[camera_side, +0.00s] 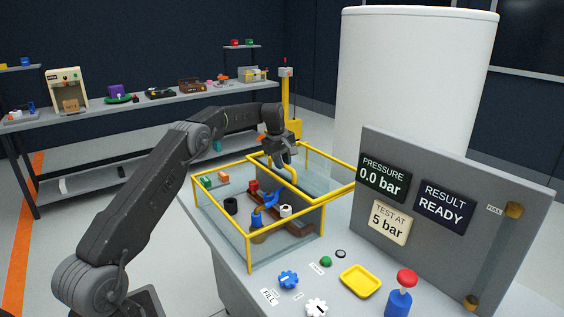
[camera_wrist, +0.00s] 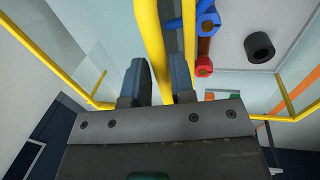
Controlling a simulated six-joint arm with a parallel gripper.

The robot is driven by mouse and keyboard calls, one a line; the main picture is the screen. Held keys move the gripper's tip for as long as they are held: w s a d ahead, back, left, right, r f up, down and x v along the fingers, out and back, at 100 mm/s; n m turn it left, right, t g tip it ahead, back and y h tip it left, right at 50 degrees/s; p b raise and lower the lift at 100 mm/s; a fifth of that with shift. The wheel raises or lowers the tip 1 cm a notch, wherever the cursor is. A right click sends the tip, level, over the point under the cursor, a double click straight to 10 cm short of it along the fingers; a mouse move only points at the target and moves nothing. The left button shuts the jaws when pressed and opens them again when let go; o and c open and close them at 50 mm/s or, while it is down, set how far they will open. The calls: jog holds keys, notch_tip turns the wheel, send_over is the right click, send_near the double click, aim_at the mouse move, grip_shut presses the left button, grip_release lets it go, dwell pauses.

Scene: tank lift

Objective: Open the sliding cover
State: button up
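The sliding cover is hard to make out; a yellow-edged clear panel (camera_side: 330,180) at the right of the glass tank may be it. A yellow bar (camera_side: 294,172) rises by the panel's left side, below my gripper (camera_side: 281,158). In the wrist view this yellow bar (camera_wrist: 152,45) runs between the two fingers of my gripper (camera_wrist: 160,85). A narrow gap shows between the left finger and the bar; the bar lies closer to the right finger. My gripper looks open around the bar. Contact with the right finger cannot be told.
The yellow-framed tank (camera_side: 249,252) holds blue, red, white and black parts. A console in front carries a blue knob (camera_side: 288,280), a yellow tray (camera_side: 360,281) and a red-topped blue post (camera_side: 400,300). A grey display panel (camera_side: 440,245) stands at right, with a white cylinder (camera_side: 415,80) behind.

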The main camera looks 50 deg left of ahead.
jog(key=o, duration=0.3)
notch_tip(320, 180, up, 14)
jog(key=s, duration=0.2)
jog(key=shift+s+f, duration=0.25)
jog(key=shift+s, duration=0.15)
